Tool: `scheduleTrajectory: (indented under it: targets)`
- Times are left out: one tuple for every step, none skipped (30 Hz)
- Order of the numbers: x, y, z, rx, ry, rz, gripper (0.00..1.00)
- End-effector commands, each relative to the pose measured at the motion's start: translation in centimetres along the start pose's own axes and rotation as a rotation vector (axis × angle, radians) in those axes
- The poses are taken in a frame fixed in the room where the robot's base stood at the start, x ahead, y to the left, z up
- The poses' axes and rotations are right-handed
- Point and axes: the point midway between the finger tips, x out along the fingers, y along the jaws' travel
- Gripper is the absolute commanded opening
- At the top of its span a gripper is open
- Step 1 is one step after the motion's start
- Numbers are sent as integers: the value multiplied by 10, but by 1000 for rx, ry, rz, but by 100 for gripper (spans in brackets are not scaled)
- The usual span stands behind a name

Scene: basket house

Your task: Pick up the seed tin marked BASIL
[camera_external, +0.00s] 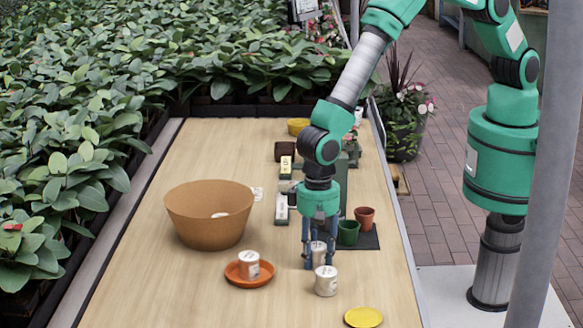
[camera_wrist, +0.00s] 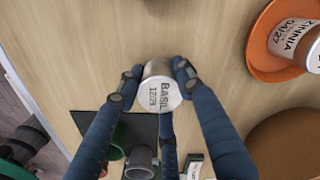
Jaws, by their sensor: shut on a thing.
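The seed tin marked BASIL (camera_wrist: 161,92) is a small pale metal tin with "BASIL 12/25" lettered on its lid, clear in the wrist view. My gripper (camera_external: 314,262) points straight down at the table, its fingers shut around the tin's sides. In the external view the tin (camera_external: 319,252) shows between the fingers, partly covered by them. It looks upright and at or very near table level; I cannot tell whether its base touches the wood.
A similar tin (camera_external: 326,282) stands just in front of my gripper. The ZINNIA tin (camera_wrist: 291,38) sits on an orange saucer (camera_external: 236,279) nearby. A large brown bowl (camera_external: 209,222) is at left. Behind are a green pot (camera_external: 348,233) and a terracotta pot (camera_external: 365,215). A yellow saucer (camera_external: 363,317) lies in front.

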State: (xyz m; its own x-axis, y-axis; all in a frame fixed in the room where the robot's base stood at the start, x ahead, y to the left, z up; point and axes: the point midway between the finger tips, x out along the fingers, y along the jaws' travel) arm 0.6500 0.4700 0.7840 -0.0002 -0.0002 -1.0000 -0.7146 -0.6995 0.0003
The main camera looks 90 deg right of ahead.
Motion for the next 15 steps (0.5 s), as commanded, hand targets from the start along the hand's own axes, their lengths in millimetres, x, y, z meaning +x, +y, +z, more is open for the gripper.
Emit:
scheduleTrajectory:
  targets:
    - [0, 0, 0, 0, 0, 0, 10]
    - [-1, 0, 0, 0, 0, 0, 10]
    - [-1, 0, 0, 0, 0, -1, 10]
    - [-2, 0, 0, 0, 0, -1, 10]
    - [-3, 0, 0, 0, 0, -1, 10]
    - [-6, -1, 0, 0, 0, -1, 10]
    - [-8, -1, 0, 0, 0, -2, 10]
    - [-10, -1, 0, 0, 0, -2, 10]
    - [-14, -1, 0, 0, 0, -3, 10]
    - [-17, -1, 0, 0, 0, -3, 10]
    - [-20, -1, 0, 0, 0, -3, 10]
    - [-25, -1, 0, 0, 0, -2, 10]
    - [-30, -1, 0, 0, 0, -2, 10]
    - [-34, -1, 0, 0, 0, -2, 10]
    - [-41, -1, 0, 0, 0, -3, 10]
